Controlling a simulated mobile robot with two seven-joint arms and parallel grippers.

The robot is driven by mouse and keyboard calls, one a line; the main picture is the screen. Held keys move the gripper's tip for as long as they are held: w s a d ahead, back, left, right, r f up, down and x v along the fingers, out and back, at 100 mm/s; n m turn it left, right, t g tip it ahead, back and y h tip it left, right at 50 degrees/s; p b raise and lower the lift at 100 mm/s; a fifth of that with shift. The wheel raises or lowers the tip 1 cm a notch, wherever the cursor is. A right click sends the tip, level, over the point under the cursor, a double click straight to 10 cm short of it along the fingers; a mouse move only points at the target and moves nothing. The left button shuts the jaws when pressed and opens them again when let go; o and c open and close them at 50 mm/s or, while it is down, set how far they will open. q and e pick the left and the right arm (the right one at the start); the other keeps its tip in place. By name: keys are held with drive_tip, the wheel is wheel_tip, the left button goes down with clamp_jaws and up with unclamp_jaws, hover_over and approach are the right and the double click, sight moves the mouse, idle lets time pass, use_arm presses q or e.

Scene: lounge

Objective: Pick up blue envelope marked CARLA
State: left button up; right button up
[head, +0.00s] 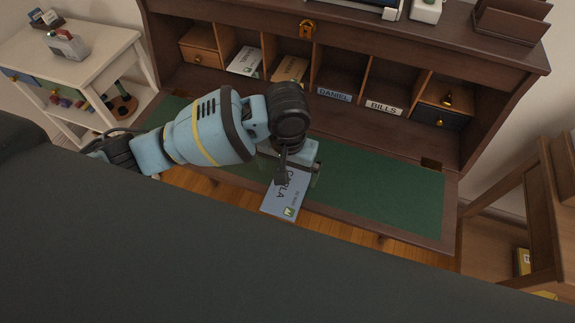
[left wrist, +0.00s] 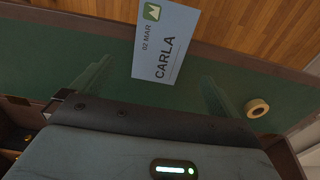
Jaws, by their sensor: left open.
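The blue envelope marked CARLA (head: 284,197) lies on the green desk surface, its near end sticking out past the desk's front edge. In the left wrist view the envelope (left wrist: 165,42) shows its printed name, a date and a green stamp. My left gripper (head: 298,163) is over its far end and hides part of it in the head view. The left gripper (left wrist: 157,72) is open, with one finger on each side of the envelope's inner end. I cannot tell whether the fingers touch it. My right gripper is not in view.
The desk's green writing surface (head: 375,190) is clear to the right. Behind it are compartments, with labels DANIEL (head: 334,95) and BILLS (head: 384,107) and other envelopes. A tape roll (left wrist: 257,107) lies on the desk.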

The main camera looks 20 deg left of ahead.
sight(287, 190)
use_arm(q)
wheel_tip(287, 190, down, 6)
drive_tip(key=shift+a+r+b, duration=0.1)
drive_tip(key=shift+b, duration=0.4)
drive_tip(key=shift+f, duration=0.8)
drive_tip(key=c, duration=0.9)
drive_tip(key=o, duration=0.9)
drive_tip(key=shift+r, duration=0.1)
